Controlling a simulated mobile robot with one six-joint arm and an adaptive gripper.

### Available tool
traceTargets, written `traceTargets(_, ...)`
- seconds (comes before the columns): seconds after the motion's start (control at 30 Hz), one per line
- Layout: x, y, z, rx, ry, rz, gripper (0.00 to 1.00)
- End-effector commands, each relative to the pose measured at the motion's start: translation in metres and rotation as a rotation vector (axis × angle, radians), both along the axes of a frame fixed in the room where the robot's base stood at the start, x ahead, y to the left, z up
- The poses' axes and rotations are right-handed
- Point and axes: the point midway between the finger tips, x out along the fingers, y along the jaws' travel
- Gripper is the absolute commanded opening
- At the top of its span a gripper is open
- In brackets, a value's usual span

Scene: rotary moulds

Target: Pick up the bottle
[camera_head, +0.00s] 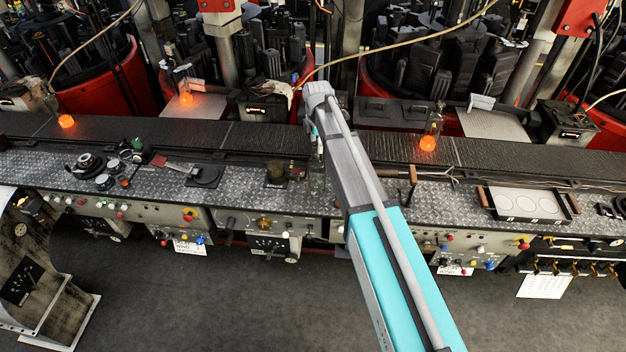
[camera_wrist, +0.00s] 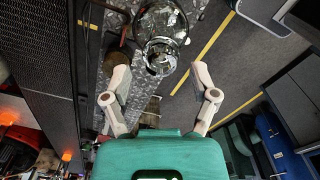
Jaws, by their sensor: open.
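The bottle (camera_wrist: 160,25) is clear glass and shows at the top middle of the wrist view, ahead of my gripper. My gripper (camera_wrist: 160,72) is open, with one pale finger on each side and nothing held between them. The near end of the bottle lies roughly between the fingertips in the picture; I cannot tell the exact depth gap. In the head view my arm reaches over the metal bench, and a clear glass shape (camera_head: 317,184) stands under its end, partly hidden by the arm.
Glowing orange pieces (camera_head: 427,144) sit along the dark conveyor (camera_head: 190,133) behind. Red machines stand at the back.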

Motion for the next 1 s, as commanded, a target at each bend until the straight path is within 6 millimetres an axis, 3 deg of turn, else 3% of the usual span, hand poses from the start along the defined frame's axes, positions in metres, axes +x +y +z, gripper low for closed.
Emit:
traceTargets(0.5, 0.000, -0.002, -0.041, 0.000, 0.000, 0.000, 0.76)
traceTargets(1.0, 0.000, -0.002, -0.047, 0.000, 0.000, 0.000, 0.76)
